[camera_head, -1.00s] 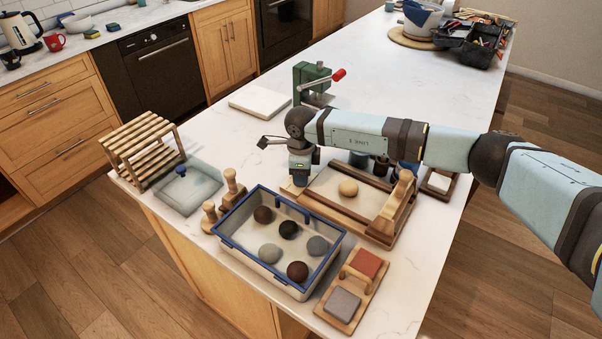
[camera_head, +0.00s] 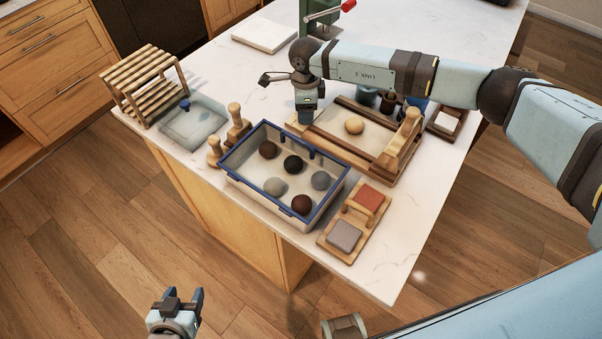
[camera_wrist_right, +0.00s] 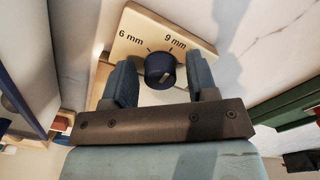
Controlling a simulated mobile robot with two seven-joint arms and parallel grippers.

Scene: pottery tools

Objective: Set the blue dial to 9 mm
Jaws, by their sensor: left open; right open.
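The blue dial (camera_wrist_right: 160,70) is a dark blue round knob on a pale wooden panel (camera_wrist_right: 128,44) printed "6 mm" on the left and "9 mm" on the right. My right gripper (camera_wrist_right: 160,84) is open, with one finger on each side of the dial; I cannot tell whether they touch it. The dial's pointing direction is hard to read. In the head view my right gripper (camera_head: 306,116) points down at the left end of the wooden slab-rolling board (camera_head: 330,140), hiding the dial. My left gripper (camera_head: 180,304) is open and empty over the floor, away from the counter.
A blue-rimmed tray (camera_head: 236,178) with several clay balls stands in front of the board. Two wooden stamps (camera_head: 237,122) stand to its left, and a wooden holder with two blocks (camera_head: 352,214) to its right. A green press (camera_head: 316,18) stands behind.

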